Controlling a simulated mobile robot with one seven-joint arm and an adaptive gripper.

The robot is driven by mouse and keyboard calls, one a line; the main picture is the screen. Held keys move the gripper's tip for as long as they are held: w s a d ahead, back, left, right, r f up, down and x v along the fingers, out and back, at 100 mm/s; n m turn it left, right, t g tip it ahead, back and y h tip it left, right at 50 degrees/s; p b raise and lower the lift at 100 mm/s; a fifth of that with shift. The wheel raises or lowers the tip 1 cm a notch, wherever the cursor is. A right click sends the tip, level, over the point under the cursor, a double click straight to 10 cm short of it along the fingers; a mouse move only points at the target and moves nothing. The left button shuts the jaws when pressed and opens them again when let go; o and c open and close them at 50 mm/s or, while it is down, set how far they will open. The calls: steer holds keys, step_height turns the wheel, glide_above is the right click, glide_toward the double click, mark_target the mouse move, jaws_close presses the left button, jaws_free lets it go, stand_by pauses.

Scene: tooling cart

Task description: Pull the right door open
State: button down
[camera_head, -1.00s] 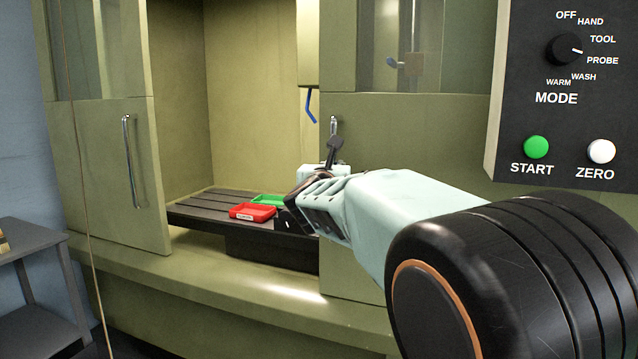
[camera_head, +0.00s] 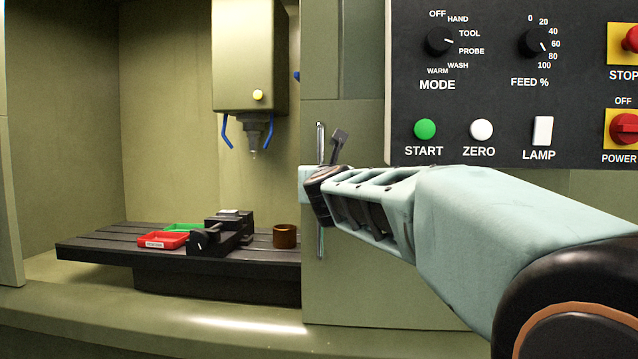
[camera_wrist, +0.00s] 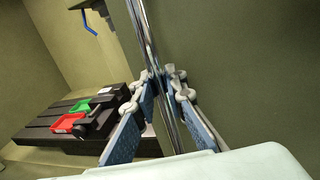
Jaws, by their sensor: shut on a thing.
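The right door (camera_head: 350,285) is an olive-green panel, and its left edge borders the open bay of the machine. Its vertical chrome handle (camera_head: 320,243) stands near that edge. My gripper (camera_head: 317,185) is at the handle, shut on it around mid-height. In the wrist view the blue-padded fingers of my gripper (camera_wrist: 157,98) lie on either side of the chrome handle (camera_wrist: 145,40), with the door (camera_wrist: 235,60) behind on the right. The arm partly covers the door and handle in the head view.
A control panel (camera_head: 480,90) hangs above my arm at right. Inside the bay are the spindle head (camera_head: 243,60), a slotted table (camera_head: 95,252), a vise (camera_head: 225,238), a red tray (camera_head: 163,240), a green tray (camera_head: 185,228) and a brown cylinder (camera_head: 285,236). The left door (camera_head: 8,220) shows at the left edge.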

mark_target(321, 129)
steer(key=shift+f, duration=0.1)
stand_by(0.3)
steer(key=c, duration=2)
jaws_free()
steer(key=shift+o, duration=0.2)
steer(key=shift+d+r, duration=0.1)
steer(key=shift+r, duration=4.95)
